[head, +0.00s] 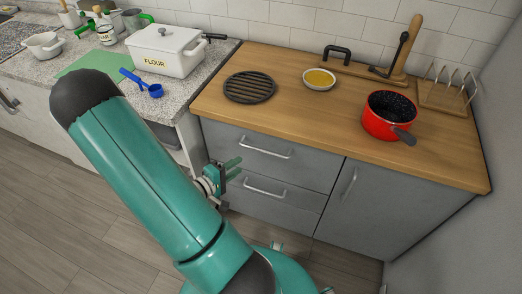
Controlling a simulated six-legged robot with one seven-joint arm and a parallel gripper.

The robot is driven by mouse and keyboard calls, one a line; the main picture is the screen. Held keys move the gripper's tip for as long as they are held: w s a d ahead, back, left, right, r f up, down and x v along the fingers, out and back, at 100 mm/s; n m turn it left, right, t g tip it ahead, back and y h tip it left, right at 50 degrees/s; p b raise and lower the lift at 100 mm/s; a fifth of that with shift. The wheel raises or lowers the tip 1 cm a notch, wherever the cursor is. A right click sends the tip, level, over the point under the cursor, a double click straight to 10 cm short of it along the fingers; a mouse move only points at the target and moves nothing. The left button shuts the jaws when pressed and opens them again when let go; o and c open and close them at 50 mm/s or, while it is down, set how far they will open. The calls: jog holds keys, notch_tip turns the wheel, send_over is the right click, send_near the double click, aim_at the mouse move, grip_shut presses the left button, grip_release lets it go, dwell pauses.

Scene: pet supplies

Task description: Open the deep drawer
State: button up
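The grey cabinet has a stack of drawers with silver bar handles. The upper drawer (290,165) has a handle (266,148) and looks shut. The lower drawer (290,201) has a handle (265,188) and also looks shut. Its lower left part is hidden behind my arm, so I cannot tell from the fronts how deep each drawer is. My gripper (234,168) is in front of the left side of the drawers, left of both handles. Its teal fingers are apart with nothing between them, and it does not appear to touch either handle.
A hinged door (360,205) is right of the drawers. The wooden worktop (320,125) above holds a red pan (382,126), a yellow-filled bowl (319,85) and a black trivet (249,92). A granite counter stands left. The floor (335,277) before the cabinet looks clear.

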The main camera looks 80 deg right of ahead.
aim_at(260, 151)
jog(key=x, duration=1.2)
jog(key=shift+s+d+f, duration=0.1)
jog(key=shift+s+d, duration=0.05)
jog(key=shift+d, duration=0.15)
grip_shut()
